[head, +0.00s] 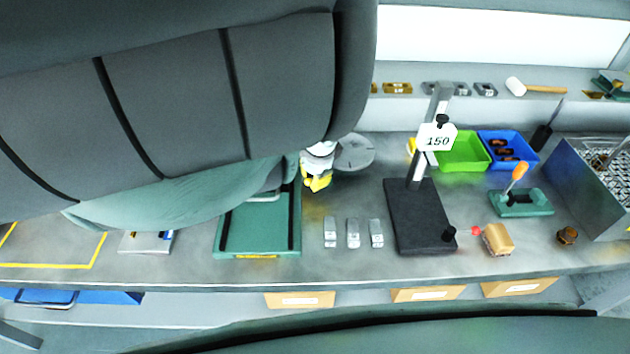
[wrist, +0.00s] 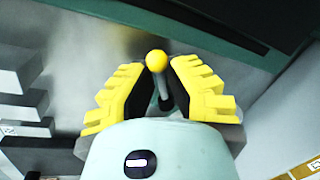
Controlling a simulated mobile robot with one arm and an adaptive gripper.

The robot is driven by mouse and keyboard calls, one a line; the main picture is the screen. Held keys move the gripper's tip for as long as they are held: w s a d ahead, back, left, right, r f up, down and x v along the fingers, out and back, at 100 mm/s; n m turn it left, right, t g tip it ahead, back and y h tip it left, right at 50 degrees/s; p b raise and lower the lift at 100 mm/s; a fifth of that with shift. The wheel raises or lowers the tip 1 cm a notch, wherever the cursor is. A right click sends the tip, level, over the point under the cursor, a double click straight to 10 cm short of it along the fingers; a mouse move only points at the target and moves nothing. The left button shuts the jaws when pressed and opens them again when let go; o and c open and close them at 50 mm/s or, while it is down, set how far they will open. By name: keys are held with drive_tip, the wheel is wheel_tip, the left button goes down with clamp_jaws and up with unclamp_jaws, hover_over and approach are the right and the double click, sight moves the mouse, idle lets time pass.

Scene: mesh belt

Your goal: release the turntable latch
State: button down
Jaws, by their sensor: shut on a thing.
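A yellow ball knob (wrist: 157,61) on a short grey rod (wrist: 164,90) stands between my fingers in the wrist view; it looks like the turntable latch. My gripper (wrist: 160,78) has yellow ridged fingertips and is shut on the rod, with the ball at the fingertips. In the head view my gripper (head: 318,182) is low over the bench, beside the green tray-like fixture (head: 258,235). A round grey disc (head: 356,152), which may be the turntable, lies just behind and right of it. The knob cannot be told from my yellow fingertips in the head view.
Several small metal blocks (head: 353,233) lie in front of my gripper. A black stand (head: 420,225) with a post and a "150" sign (head: 437,137) rises to the right. Green (head: 462,155) and blue (head: 508,140) bins stand behind. My arm hides much of the left.

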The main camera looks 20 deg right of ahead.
drive_tip(key=c, duration=0.9)
unclamp_jaws()
drive_tip(key=shift+a, duration=0.1)
drive_tip(key=shift+s+r, duration=0.1)
drive_tip(key=shift+r, duration=0.3)
drive_tip(key=r, duration=0.4)
drive_tip(key=shift+s+r, duration=0.15)
drive_tip(key=shift+s, duration=0.15)
drive_tip(key=shift+s+r, duration=0.15)
drive_tip(key=shift+r, duration=0.4)
drive_tip(key=shift+s+r, duration=0.15)
drive_tip(key=shift+r, duration=0.4)
